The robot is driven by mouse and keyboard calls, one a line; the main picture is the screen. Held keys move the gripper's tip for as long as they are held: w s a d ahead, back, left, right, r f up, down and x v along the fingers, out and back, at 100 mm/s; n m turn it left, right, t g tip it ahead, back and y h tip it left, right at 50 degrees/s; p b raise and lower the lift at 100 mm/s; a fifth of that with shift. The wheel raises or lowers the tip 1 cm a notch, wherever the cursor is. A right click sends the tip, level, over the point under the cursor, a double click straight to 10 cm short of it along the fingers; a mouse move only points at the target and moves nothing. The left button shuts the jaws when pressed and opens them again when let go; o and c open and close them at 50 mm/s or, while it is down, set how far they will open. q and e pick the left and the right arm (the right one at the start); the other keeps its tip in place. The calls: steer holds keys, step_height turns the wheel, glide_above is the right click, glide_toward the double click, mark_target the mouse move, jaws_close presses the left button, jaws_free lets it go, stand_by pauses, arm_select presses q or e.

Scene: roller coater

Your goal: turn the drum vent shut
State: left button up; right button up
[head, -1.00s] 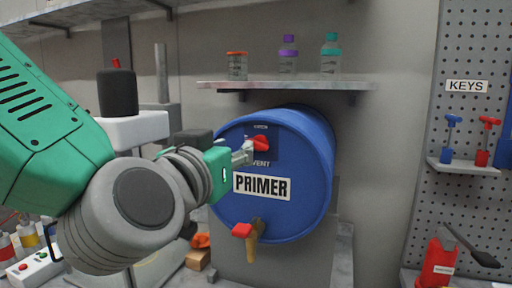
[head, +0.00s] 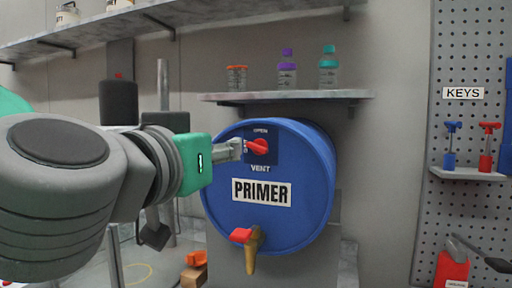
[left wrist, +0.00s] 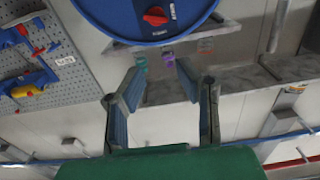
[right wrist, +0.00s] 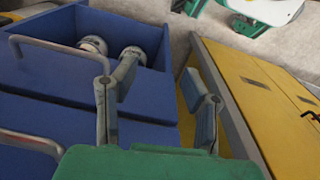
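The blue drum (head: 285,210), labelled PRIMER, lies on its side with its round face toward me. Its red vent knob (head: 259,147) sits on a dark plate near the top, with OPEN above and VENT below; another label at the left is partly hidden. My left gripper (head: 238,150) is just left of the knob in the head view. In the left wrist view its fingers (left wrist: 160,80) are apart with nothing between them, and the knob (left wrist: 155,16) shows beyond the tips. My right gripper (right wrist: 160,85) is open and empty, away from the drum.
A shelf (head: 290,97) with several small bottles is above the drum. A tap with a red handle (head: 241,235) sticks out below the label. A pegboard (head: 470,215) with keys is at the right. An open blue drawer (right wrist: 60,85) is below my right gripper.

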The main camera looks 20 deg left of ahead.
arm_select(q)
steer(key=shift+p, duration=0.3)
step_height(320, 180, up, 10)
stand_by(0.8)
